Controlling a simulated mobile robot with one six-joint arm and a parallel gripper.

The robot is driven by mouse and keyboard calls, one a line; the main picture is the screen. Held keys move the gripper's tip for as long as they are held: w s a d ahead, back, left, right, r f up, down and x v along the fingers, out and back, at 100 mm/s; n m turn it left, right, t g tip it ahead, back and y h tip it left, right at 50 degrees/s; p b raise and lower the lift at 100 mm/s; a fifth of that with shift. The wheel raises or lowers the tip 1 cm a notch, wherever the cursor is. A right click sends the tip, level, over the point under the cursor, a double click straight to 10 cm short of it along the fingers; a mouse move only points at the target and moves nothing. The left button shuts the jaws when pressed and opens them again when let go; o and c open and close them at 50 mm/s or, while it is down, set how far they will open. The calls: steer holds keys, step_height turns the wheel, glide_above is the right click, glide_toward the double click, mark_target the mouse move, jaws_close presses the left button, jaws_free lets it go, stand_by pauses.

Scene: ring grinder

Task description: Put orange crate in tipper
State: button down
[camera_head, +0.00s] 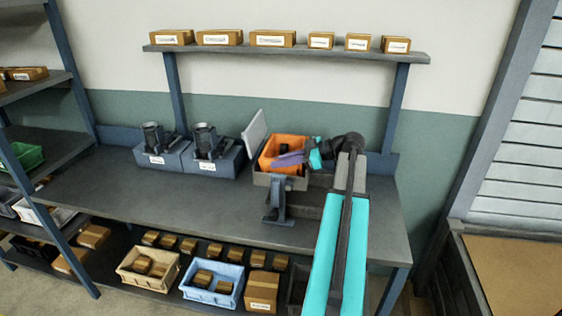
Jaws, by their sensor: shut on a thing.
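The orange crate (290,142) is at the right part of the workbench, in or just over a brown-grey tray that looks like the tipper (262,180). I cannot tell whether the crate rests on its floor. My gripper (304,154) reaches in from the right and is shut at the crate's right side. A purple part shows across the crate's front; I cannot tell whether it belongs to my gripper. My wrist and arm hide the right end of the tipper.
A pale tilted panel (254,134) stands just left of the crate. Two grey machines (216,160) stand farther left on the workbench (130,205). A wall shelf (290,50) with several boxes is above. The bench's left and middle front are clear.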

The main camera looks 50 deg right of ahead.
steer(key=c, duration=1.8)
jaws_free()
steer(key=b+v, duration=0.4)
steer(key=v, duration=0.8)
steer(key=shift+r, duration=0.1)
